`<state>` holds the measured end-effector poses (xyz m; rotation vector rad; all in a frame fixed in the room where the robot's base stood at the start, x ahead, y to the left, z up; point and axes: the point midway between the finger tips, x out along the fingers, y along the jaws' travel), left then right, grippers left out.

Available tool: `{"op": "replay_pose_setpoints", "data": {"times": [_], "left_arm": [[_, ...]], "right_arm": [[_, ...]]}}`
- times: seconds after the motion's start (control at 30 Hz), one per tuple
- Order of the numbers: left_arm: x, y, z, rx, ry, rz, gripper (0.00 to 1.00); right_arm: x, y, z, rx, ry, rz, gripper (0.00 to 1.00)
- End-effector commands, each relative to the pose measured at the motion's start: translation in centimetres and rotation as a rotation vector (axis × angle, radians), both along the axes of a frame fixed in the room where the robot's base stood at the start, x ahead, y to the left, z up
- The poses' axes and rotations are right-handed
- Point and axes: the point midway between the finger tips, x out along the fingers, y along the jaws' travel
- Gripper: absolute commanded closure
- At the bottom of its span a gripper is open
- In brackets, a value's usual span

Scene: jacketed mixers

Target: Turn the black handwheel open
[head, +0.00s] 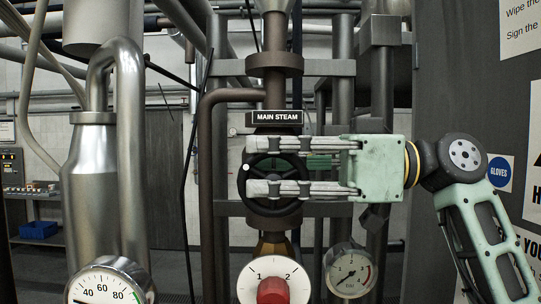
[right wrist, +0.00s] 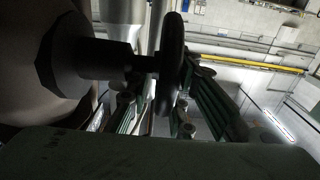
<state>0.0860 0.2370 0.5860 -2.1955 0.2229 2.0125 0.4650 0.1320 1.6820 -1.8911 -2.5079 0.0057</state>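The black handwheel (head: 272,208) is on the brown vertical pipe under the MAIN STEAM sign (head: 277,117). A small white dot shows on its left rim. My right gripper (head: 258,167) comes in from the right, with two pale finger bars across the wheel's front, high and low. A green finger part shows between and behind them. In the right wrist view the wheel (right wrist: 171,60) is edge-on, with green finger parts on both sides. The fingers look spread; whether they touch the rim is unclear. The wheel's middle is partly hidden. My left gripper is not in view.
Below the wheel are a white dial with a red knob (head: 272,290) and a pressure gauge (head: 351,270). A larger gauge (head: 106,285) stands lower left by a steel vessel (head: 90,200). Pipes flank the wheel closely. A grey panel with signs (head: 470,90) is at right.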

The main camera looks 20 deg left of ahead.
Motion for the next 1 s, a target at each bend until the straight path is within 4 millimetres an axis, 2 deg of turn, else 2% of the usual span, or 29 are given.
{"op": "replay_pose_setpoints", "data": {"times": [0.2,0.43,0.77,1.0], "left_arm": [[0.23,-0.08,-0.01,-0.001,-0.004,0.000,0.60],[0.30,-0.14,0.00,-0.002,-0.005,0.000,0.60],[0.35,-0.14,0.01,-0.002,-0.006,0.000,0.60],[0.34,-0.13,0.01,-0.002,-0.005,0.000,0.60]], "right_arm": [[-0.03,0.03,-0.03,0.000,0.000,0.000,0.80],[-0.04,0.04,-0.01,0.000,-0.001,0.001,1.00],[-0.06,0.07,0.04,-0.010,-0.005,0.000,1.00],[-0.17,0.30,0.15,-0.099,-0.032,0.001,1.00]]}}
